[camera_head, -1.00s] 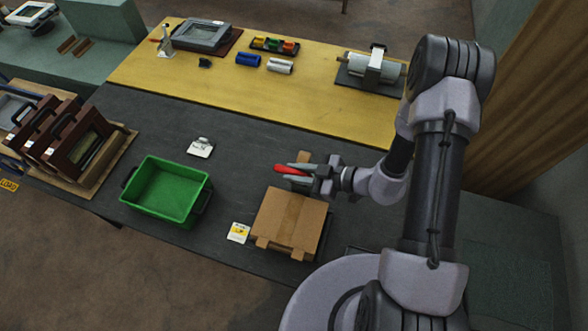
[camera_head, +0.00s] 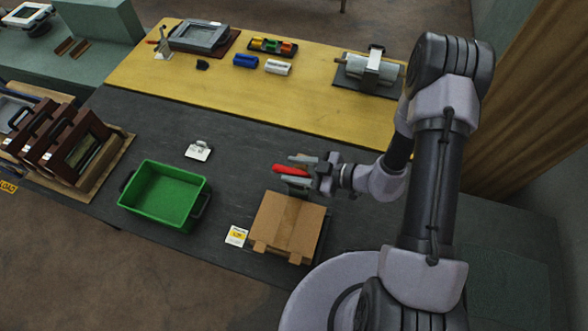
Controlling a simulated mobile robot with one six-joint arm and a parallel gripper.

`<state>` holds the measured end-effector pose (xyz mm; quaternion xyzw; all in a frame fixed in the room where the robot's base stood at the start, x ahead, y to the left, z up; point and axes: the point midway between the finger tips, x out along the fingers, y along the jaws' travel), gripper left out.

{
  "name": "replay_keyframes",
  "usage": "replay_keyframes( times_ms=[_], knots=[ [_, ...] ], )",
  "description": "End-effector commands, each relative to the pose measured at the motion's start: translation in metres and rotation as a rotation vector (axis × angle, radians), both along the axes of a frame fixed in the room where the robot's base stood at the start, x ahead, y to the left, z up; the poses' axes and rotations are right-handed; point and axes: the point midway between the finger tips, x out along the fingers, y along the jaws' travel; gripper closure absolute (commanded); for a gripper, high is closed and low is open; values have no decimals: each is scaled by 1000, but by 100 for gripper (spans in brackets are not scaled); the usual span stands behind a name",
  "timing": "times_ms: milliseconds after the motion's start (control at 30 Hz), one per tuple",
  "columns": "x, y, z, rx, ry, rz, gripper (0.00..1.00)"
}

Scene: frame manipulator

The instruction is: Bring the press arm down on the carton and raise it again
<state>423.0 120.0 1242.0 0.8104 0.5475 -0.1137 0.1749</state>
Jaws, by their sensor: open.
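A red handle (camera_head: 289,170), which looks like the end of the press arm, is just behind the carton's far edge. My gripper (camera_head: 299,170) is open, with one grey finger on the far side of the red handle and one on the near side. I cannot tell whether either finger touches it. The rest of the press arm is hidden behind my gripper and wrist.
A green bin (camera_head: 165,194) stands left of the carton. A small yellow-and-white label (camera_head: 236,236) lies beside the carton, and a white card (camera_head: 198,150) lies farther back. Framed panels (camera_head: 65,148) stand in a rack at far left.

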Motion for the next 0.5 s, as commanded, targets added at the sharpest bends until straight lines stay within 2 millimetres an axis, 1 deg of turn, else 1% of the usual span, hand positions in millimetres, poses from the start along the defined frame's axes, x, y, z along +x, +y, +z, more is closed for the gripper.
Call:
replay_keyframes(
  times_ms=[333,433,500],
  knots=[
    [-1,-1,-1,0,3,1,59],
    [-4,-9,2,0,2,-2,59],
    [-9,-21,7,-1,2,-3,59]
  ],
)
